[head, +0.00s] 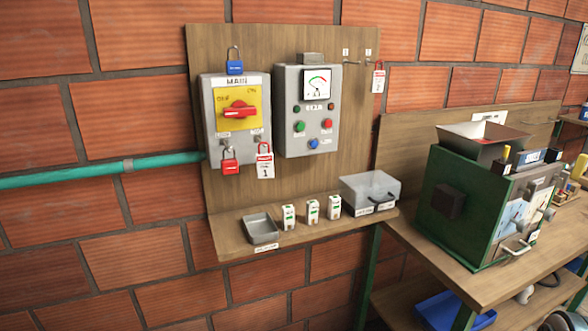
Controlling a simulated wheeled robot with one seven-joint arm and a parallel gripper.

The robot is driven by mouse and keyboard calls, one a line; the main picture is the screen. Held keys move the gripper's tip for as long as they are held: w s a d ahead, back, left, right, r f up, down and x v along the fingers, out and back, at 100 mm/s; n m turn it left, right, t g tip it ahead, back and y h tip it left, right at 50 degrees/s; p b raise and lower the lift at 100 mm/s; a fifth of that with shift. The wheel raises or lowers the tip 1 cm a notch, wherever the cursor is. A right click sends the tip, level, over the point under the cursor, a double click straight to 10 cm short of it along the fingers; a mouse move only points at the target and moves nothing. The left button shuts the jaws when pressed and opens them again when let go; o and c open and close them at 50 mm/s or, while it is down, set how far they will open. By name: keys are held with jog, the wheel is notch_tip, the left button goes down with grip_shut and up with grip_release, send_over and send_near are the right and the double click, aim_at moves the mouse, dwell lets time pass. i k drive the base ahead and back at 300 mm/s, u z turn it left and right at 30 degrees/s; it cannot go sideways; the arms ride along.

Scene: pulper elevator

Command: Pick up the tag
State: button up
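A red-and-white tag (265,163) marked 1 hangs below the right part of the grey MAIN switch box (206,112). A second red-and-white tag (378,79) hangs from the right-hand hook (370,60) at the upper right of the wooden board. A red padlock (230,165) hangs just left of the first tag. A blue padlock (235,66) sits at the top of the MAIN box. The red rotary handle (239,111) lies roughly level on its yellow plate. My gripper is not in view.
The left hook (351,62) is bare. A green machine (470,205) stands on the workbench (405,226) at right. A teal pipe (90,172) runs along the brick wall.

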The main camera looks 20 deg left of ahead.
aim_at(265, 162)
jog(key=u, duration=0.7)
jog(key=i, duration=0.6)
jog(key=u, duration=0.7)
